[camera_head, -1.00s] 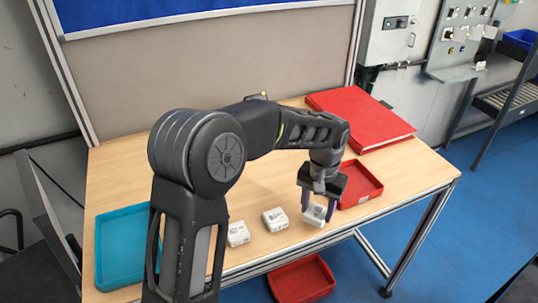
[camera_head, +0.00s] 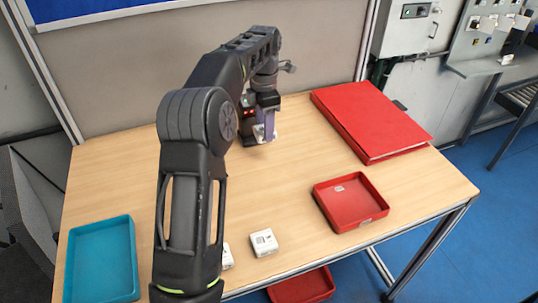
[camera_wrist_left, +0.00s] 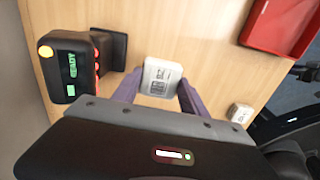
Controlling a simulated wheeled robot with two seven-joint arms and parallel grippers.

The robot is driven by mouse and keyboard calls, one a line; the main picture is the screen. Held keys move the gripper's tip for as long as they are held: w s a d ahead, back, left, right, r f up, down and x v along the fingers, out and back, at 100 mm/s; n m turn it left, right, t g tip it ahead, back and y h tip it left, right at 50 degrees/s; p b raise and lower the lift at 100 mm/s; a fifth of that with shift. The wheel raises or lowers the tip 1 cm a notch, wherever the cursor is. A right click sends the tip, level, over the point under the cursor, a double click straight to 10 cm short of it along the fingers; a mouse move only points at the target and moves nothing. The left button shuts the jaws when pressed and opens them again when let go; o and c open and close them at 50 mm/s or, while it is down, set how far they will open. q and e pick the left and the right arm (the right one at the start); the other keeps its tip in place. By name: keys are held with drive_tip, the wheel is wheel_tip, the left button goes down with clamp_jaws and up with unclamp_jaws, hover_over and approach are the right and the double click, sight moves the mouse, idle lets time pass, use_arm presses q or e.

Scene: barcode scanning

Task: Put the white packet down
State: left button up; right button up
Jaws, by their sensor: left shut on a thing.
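My left gripper (camera_head: 264,132) is at the back middle of the table, shut on a white packet (camera_wrist_left: 160,78). In the left wrist view the packet sits between the two purple fingers (camera_wrist_left: 157,92), with a printed code on the face towards the camera. In the head view the packet is mostly hidden behind the fingers. I cannot tell whether it touches the table. My right gripper is in neither view.
A black scanner (camera_wrist_left: 78,66) with a green display and red lights stands close beside the packet. Other white packets (camera_head: 264,242) lie at the front edge. A red tray (camera_head: 350,203), a red binder (camera_head: 368,122) and a teal tray (camera_head: 101,262) are on the table (camera_head: 300,170).

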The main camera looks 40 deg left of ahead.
use_arm(q)
drive_tip(key=shift+s+r, duration=0.1)
drive_tip(key=shift+f, duration=0.45)
drive_tip(key=shift+f+b, duration=0.3)
drive_tip(key=shift+f, duration=2.4)
wheel_tip(320, 180, down, 4)
drive_tip(key=shift+r+p, duration=0.2)
drive_tip(key=shift+p, duration=0.25)
drive_tip(key=shift+f, duration=0.1)
drive_tip(key=shift+f, duration=0.1)
